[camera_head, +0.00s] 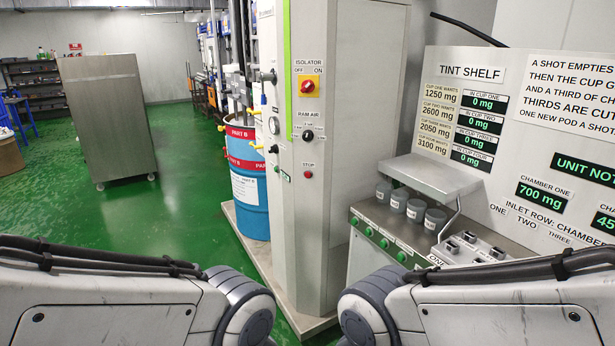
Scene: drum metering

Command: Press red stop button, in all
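A small red stop button (308,174), with a STOP label above it, sits on the front face of a tall grey cabinet (322,232). Above it on the same face are a black RAM AIR knob (308,136) and a red isolator switch on a yellow plate (308,87), marked ON and OFF. Only links of my two arms show, low at the left and right of the head view. Both grippers are outside the picture, and nothing of mine touches the button.
A tint shelf station (434,178) with several grey cups and green buttons stands right of the cabinet. A blue drum (249,190) with a red band stands left of it. A grey metal cabinet (110,120) stands farther back.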

